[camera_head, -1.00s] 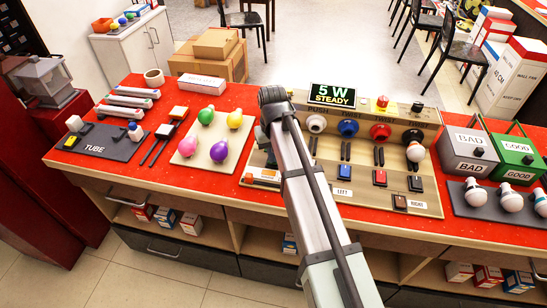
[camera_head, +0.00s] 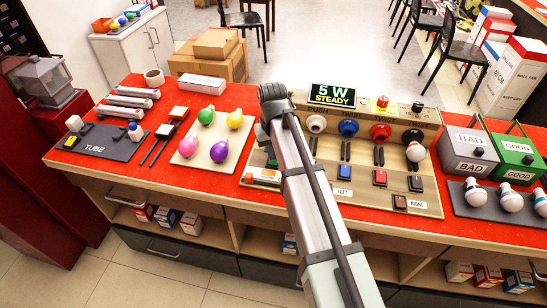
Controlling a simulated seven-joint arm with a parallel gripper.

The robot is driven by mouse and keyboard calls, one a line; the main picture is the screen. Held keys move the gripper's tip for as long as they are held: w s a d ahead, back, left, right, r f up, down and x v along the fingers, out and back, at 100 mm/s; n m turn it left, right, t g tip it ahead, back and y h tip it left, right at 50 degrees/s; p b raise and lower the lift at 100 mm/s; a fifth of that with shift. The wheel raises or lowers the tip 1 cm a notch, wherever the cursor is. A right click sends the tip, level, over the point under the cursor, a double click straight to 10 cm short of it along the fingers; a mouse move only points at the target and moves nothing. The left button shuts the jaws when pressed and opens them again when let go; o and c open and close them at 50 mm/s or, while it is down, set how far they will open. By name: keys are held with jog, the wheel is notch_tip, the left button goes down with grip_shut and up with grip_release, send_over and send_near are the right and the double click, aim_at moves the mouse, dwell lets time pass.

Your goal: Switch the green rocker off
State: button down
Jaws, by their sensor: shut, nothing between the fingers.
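No green rocker shows; my arm covers part of the switch panel (camera_head: 435,206), left of the blue rocker (camera_head: 344,172). The red rocker (camera_head: 379,177) and a dark rocker (camera_head: 415,184) stand farther right in that row. A brown rocker (camera_head: 400,201) sits near the front by the RIGHT label. My gripper (camera_head: 271,158) is mostly hidden beside my wrist, over the panel's left part. It looks shut and empty; I cannot tell whether it touches anything. The display (camera_head: 332,95) behind reads "5 W STEADY".
A white bulb (camera_head: 415,152) sits at the panel's right socket. A bulb board (camera_head: 187,160) with several coloured bulbs lies left of my gripper. Grey BAD (camera_head: 468,152) and green GOOD (camera_head: 513,160) boxes stand right. Red counter (camera_head: 245,95) shows bare behind the bulbs.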

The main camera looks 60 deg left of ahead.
notch_tip(320, 180, up, 6)
jog(key=shift+f, duration=0.25)
dwell(0.5)
dwell(0.4)
